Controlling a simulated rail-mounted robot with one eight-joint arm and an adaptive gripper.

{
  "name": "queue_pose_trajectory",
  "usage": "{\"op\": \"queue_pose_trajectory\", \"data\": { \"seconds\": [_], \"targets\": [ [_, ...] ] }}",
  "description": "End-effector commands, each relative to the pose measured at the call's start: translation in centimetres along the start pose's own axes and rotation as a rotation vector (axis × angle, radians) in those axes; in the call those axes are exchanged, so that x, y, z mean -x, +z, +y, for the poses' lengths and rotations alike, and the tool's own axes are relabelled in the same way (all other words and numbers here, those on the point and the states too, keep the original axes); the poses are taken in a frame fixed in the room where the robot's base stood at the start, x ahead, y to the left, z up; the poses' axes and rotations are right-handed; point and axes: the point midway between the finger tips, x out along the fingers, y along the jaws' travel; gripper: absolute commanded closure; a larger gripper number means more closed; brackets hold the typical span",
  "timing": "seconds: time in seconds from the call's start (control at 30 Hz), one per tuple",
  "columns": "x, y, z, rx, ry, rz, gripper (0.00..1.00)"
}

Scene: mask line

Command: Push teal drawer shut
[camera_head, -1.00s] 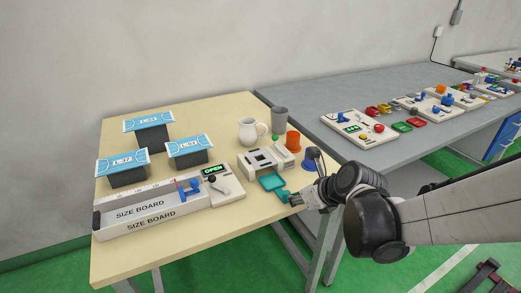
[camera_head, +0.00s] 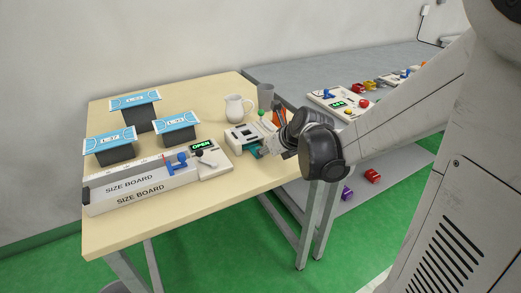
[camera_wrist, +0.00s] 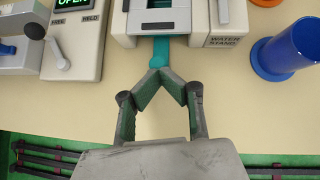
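The teal drawer (camera_wrist: 161,49) belongs to a white unit (camera_wrist: 181,15) on the wooden table. In the wrist view only a narrow teal piece, likely its handle, shows at the unit's front; the tray part is not seen outside. My gripper (camera_wrist: 160,74) has its fingertips together at the near end of this teal piece, touching or almost touching it. I see no teal clearly clamped between the fingers. In the head view the white unit (camera_head: 238,138) is partly covered by my arm, and a bit of teal (camera_head: 261,152) shows beside my gripper.
A white pitcher (camera_head: 236,108) and a grey cup (camera_head: 265,95) stand behind. The table front near the gripper is clear.

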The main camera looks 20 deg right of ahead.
Motion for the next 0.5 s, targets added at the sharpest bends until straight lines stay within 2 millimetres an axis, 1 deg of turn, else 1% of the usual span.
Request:
{"op": "queue_pose_trajectory", "data": {
  "seconds": [0.17,0.3,0.5],
  "targets": [
    [1.1,-0.9,0.1,0.000,-0.002,-0.001,1.00],
    [3.0,-2.6,0.5,0.001,0.002,-0.001,1.00],
    [6.2,-2.5,0.5,0.002,0.002,-0.001,1.00]
  ]
}}
